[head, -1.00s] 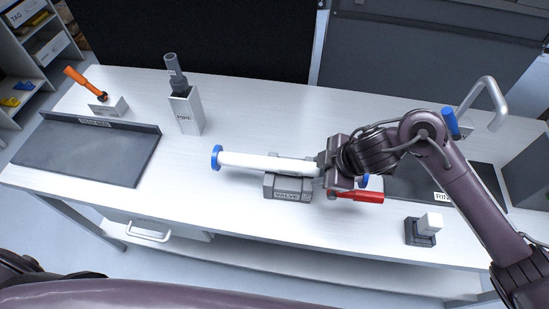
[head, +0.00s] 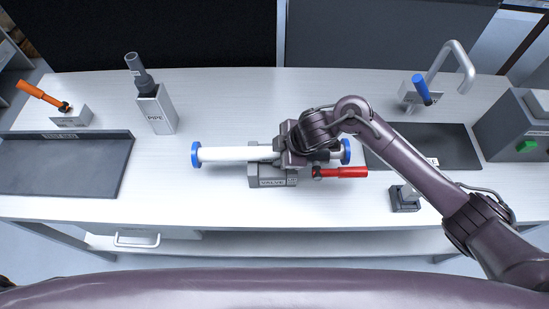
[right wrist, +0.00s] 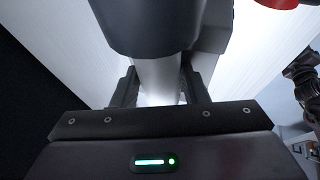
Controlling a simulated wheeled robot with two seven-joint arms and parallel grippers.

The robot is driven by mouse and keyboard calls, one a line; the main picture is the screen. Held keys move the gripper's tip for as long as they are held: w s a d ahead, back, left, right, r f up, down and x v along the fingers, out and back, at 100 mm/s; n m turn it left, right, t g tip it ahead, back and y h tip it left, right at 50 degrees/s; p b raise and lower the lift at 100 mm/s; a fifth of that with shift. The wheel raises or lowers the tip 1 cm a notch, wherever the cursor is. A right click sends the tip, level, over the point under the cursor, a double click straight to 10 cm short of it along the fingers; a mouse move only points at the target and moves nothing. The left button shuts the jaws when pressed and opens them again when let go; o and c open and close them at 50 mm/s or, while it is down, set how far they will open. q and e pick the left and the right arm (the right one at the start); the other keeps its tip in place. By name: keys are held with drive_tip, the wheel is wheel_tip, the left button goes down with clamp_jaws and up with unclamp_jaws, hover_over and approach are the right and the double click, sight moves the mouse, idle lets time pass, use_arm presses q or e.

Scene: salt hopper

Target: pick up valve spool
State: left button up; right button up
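The valve spool (head: 232,154) is a white tube with blue end caps, lying level across the grey block marked VALVE (head: 268,181). My right gripper (head: 292,158) is over the spool, just right of the middle, and hides that stretch of it. In the right wrist view, its two dark fingers (right wrist: 160,92) stand on either side of a pale tube (right wrist: 158,72), close to it. I cannot tell whether they press on it. A dark grey cylindrical part (right wrist: 145,25) lies just beyond the fingers. My left gripper is out of view.
A red handle (head: 345,172) sticks out right of the valve block. A pipe holder (head: 157,112), an orange-handled tool (head: 42,95) and a dark tray (head: 60,170) are at left. A small dark stand (head: 404,200) and dark mat (head: 450,145) are at right.

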clamp_jaws()
drive_tip(key=shift+r, duration=0.1)
drive_tip(key=shift+w+r, duration=0.1)
